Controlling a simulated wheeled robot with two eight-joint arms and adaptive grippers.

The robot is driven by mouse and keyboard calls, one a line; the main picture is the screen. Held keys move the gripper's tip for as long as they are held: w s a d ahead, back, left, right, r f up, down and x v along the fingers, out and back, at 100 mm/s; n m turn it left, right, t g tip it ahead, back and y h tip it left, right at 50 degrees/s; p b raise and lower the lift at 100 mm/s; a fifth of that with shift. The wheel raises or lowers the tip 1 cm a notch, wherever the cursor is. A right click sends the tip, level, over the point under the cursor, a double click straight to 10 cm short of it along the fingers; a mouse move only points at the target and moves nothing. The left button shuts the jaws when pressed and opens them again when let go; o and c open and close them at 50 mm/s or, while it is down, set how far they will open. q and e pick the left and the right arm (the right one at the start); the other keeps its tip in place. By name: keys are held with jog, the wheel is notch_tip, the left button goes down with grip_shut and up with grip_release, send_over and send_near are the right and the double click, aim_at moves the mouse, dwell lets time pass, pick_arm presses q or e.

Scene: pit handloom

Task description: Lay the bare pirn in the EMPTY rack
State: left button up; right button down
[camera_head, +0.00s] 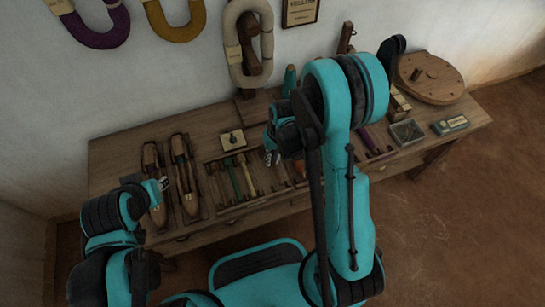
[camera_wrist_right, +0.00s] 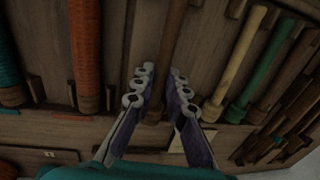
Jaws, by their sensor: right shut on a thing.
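My right gripper (camera_head: 269,157) is low over the bench's middle in the head view, partly hidden by my own arm. In the right wrist view its two grey fingers (camera_wrist_right: 158,97) stand either side of a plain brown rod, the bare pirn (camera_wrist_right: 174,45), and are shut on it. I cannot tell whether the pirn touches the wood below. A pirn rack (camera_head: 213,185) with several coloured pirns lies left of the gripper. No readable EMPTY label shows. My left gripper (camera_head: 163,184) is beside the shuttles at the left; its opening is too small to judge.
Two wooden shuttles (camera_head: 184,170) lie at the bench's left. A round wooden disc (camera_head: 440,82) and small boxes occupy the right end.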

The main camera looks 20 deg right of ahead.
aim_at(273, 160)
dwell(0.3)
jog(key=c, duration=1.4)
grip_release()
jog(key=shift+c, duration=0.2)
jog(key=shift+o, duration=0.2)
jog(key=shift+o, duration=1.4)
jog(key=shift+r, duration=0.15)
notch_tip(273, 160, up, 8)
jog(key=p, duration=0.5)
jog(key=shift+p, duration=0.4)
